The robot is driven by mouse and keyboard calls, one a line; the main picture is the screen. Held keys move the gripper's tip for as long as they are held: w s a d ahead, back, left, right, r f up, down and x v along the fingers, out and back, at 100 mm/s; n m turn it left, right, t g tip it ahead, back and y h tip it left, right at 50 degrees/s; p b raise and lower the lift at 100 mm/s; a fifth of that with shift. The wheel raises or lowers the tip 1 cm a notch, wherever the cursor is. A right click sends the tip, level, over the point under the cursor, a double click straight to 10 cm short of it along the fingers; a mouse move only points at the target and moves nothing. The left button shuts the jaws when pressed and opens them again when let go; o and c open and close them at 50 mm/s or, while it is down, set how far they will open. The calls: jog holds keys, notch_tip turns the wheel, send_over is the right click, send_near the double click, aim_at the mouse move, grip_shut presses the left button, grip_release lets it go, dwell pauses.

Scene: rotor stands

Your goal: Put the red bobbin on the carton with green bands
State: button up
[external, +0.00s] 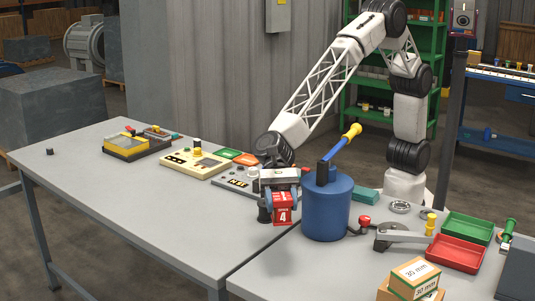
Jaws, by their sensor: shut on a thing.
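My gripper (281,180) points down above the table, left of a blue drum. It is shut on a red piece marked with a white 4, which I take to be the red bobbin (283,209). Blue edges show at its sides, and it hangs apart from the cartons. Whether its bottom touches anything below cannot be told. The carton with green bands (411,276) is at the bottom right, with a "30 mm" label. It sits on another carton, partly cut off by the picture edge.
The blue drum (327,212) with a yellow-tipped blue handle stands between my gripper and the cartons. A dark cylinder (264,211) is close to the bobbin's left. Red (457,252) and green (468,227) trays lie right. The front-left tabletop is clear.

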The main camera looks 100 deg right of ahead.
jog(key=s+a+r+n+g, duration=0.2)
jog(key=s+a+r+g, duration=0.1)
jog(key=s+a, duration=0.9)
notch_tip(320, 180, up, 4)
jog(key=n+g+h, duration=0.1)
jog(key=n+g, duration=0.2)
send_over(417, 270)
jog(key=shift+f, duration=1.95)
jog(key=shift+f, duration=2)
jog(key=shift+f, duration=0.1)
